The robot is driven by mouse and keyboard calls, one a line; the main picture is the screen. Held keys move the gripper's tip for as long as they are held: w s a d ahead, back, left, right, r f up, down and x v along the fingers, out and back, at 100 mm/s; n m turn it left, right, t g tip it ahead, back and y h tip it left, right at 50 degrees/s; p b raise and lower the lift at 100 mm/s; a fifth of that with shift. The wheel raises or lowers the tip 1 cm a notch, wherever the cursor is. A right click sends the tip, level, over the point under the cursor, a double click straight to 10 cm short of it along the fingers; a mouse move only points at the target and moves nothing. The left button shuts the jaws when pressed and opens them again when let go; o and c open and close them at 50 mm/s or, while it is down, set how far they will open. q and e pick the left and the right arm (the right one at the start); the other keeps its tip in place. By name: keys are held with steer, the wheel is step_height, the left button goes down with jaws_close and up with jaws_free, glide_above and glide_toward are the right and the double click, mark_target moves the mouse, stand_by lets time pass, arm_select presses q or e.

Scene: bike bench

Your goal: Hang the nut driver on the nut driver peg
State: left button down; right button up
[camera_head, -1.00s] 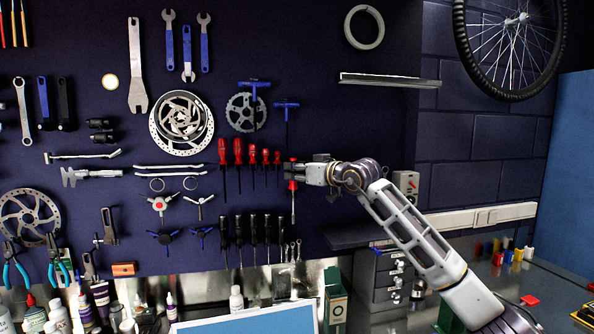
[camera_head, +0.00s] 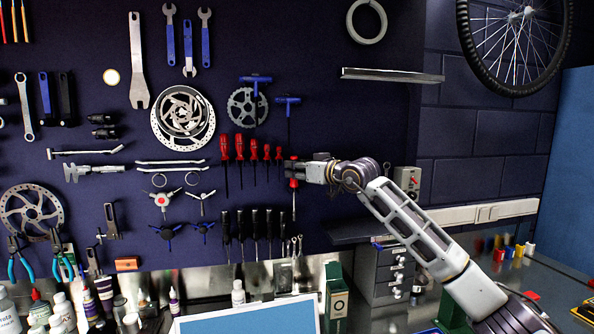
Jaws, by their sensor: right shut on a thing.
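The nut driver (camera_head: 294,184) has a red handle and a thin shaft that points down. It is upright against the dark pegboard, at the right end of the row of red-handled drivers. My right gripper (camera_head: 296,172) is shut on its handle, coming in from the right. I cannot tell whether the driver is on the peg. My left gripper is not in view.
Red-handled screwdrivers (camera_head: 239,148) hang just left of my gripper. A blue T-handle tool (camera_head: 288,101) hangs just above it. Black-handled drivers (camera_head: 241,222) and small wrenches (camera_head: 295,244) hang below. A dark shelf (camera_head: 352,231) juts out at lower right.

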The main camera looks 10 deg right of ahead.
steer(key=o, duration=1.2)
steer(key=shift+c, duration=0.2)
steer(key=f+v, duration=0.1)
steer(key=v, duration=1.1)
steer(key=shift+r, duration=0.5)
steer(key=shift+r, duration=0.1)
